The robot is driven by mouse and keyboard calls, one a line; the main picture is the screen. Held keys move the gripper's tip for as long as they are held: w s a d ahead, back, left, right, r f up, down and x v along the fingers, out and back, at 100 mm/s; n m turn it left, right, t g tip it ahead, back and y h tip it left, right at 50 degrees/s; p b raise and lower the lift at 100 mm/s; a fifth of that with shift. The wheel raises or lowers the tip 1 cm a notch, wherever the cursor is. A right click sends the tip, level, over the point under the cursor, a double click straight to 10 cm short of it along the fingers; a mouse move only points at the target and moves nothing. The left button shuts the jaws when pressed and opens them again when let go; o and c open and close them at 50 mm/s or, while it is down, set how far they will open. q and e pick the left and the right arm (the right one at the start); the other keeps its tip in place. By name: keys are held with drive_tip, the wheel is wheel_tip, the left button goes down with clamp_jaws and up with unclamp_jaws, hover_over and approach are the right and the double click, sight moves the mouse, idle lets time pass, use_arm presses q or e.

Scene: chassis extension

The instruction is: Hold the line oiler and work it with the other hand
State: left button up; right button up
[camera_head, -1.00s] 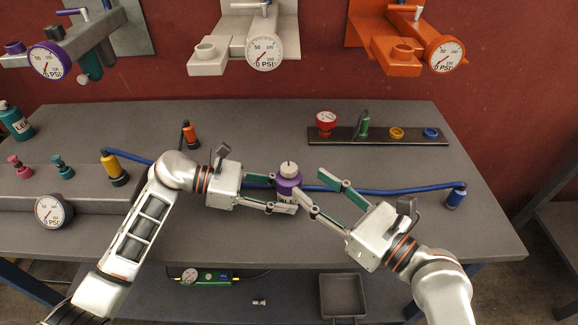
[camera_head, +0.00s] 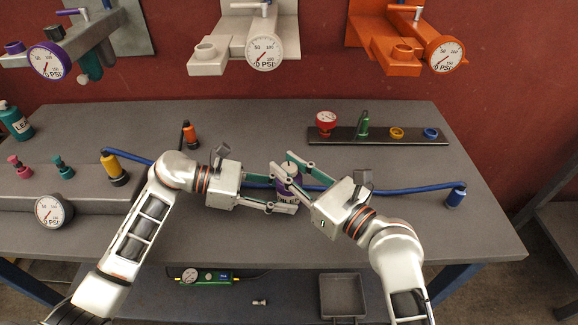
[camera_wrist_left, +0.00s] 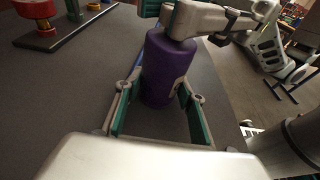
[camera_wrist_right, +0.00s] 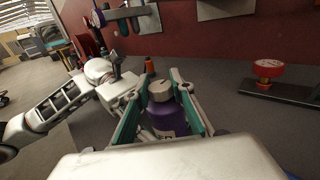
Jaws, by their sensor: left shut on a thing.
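The line oiler appears to be the purple bottle (camera_head: 295,187) with a pale round cap and a white label, upright over the middle of the bench. My left gripper (camera_head: 281,196) is shut on its body from the left. The purple body shows between the fingers in the left wrist view (camera_wrist_left: 166,72). My right gripper (camera_head: 283,163) is open, with its fingers on either side of the cap (camera_wrist_right: 160,90) in the right wrist view. I cannot tell whether they touch it. In the head view the fingers hide most of the cap.
A blue hose (camera_head: 385,190) runs across the bench (camera_head: 400,230) behind the bottle. A dark strip (camera_head: 400,140) with a red gauge and coloured fittings lies at the back right. An orange fitting (camera_head: 191,133) stands back left. The bench's front right is clear.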

drive_tip(key=shift+n+g+y, duration=0.4)
drive_tip(key=shift+g+y, duration=0.1)
drive_tip(key=shift+c, duration=0.6)
drive_tip(key=n+g+y, duration=0.3)
drive_tip(key=g, duration=0.1)
drive_tip(key=shift+a+n+g, duration=0.1)
drive_tip(key=shift+n+g, duration=0.2)
drive_tip(key=n+g, duration=0.1)
drive_tip(key=g, duration=0.1)
drive_tip(key=n+g+y, duration=0.1)
drive_tip(key=n+g, duration=0.1)
drive_tip(key=g, duration=0.1)
drive_tip(key=shift+w+f+n, duration=0.1)
drive_tip(key=shift+f+n, duration=0.1)
drive_tip(key=shift+n, duration=0.1)
drive_tip(key=n+g, duration=0.2)
drive_tip(key=g, duration=0.2)
drive_tip(key=n+g, duration=0.3)
drive_tip(key=g, duration=0.1)
drive_tip(key=shift+r+g, duration=0.1)
drive_tip(key=shift+g, duration=0.3)
drive_tip(key=shift+r+n+g+h, duration=0.25)
drive_tip(key=shift+n+g+h, duration=0.45)
drive_tip(key=shift+n+g, duration=0.5)
drive_tip(key=shift+f+g+h, duration=0.2)
drive_tip(key=shift+g+h, duration=0.1)
drive_tip(key=shift+g, duration=0.2)
drive_tip(key=o, duration=1.2)
drive_tip(key=shift+c, duration=0.2)
